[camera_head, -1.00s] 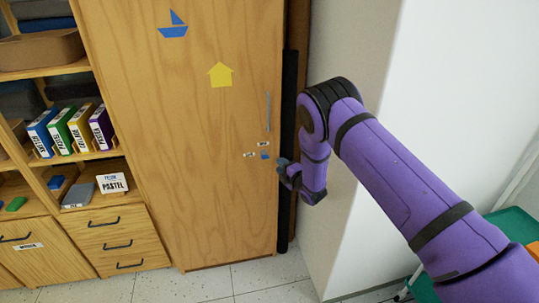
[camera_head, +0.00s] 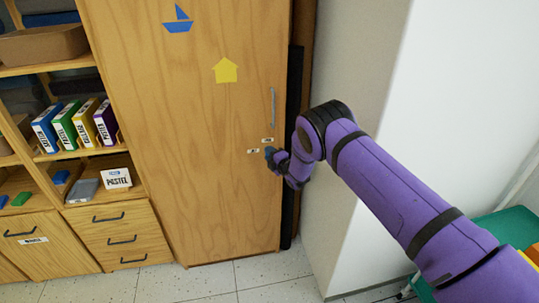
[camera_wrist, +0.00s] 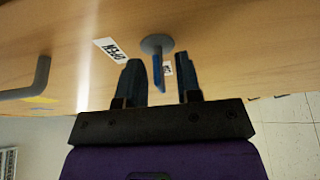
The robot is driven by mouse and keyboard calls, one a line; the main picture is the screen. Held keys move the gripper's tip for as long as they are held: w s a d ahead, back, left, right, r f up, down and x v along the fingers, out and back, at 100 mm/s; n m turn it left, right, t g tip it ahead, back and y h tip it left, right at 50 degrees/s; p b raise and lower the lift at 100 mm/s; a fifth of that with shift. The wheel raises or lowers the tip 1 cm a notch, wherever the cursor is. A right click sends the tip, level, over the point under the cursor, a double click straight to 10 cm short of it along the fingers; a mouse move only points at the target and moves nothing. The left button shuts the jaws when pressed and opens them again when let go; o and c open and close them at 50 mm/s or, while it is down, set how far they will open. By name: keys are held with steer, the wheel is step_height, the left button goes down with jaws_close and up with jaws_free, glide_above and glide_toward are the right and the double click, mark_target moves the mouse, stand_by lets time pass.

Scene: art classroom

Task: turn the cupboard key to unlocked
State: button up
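The tall wooden cupboard door (camera_head: 190,140) has a blue key on its right side. In the wrist view the blue key (camera_wrist: 158,72) sticks out of a round grey lock plate (camera_wrist: 157,43). My gripper (camera_wrist: 159,76) is open around the key, one finger on each side, with a visible gap to each. An "OPEN" label (camera_wrist: 109,49) lies to the left of the lock. A second label (camera_wrist: 167,68) is partly hidden behind the key. In the head view my gripper (camera_head: 275,157) is at the lock and largely hides the key.
A grey bar handle (camera_head: 273,107) is on the door above the lock; it also shows in the wrist view (camera_wrist: 27,82). A pale wall (camera_head: 362,130) stands close to the right of my arm. Open shelves and drawers (camera_head: 122,236) stand at the left.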

steer(key=shift+w+a, duration=0.1)
steer(key=shift+w, duration=0.05)
jaws_close()
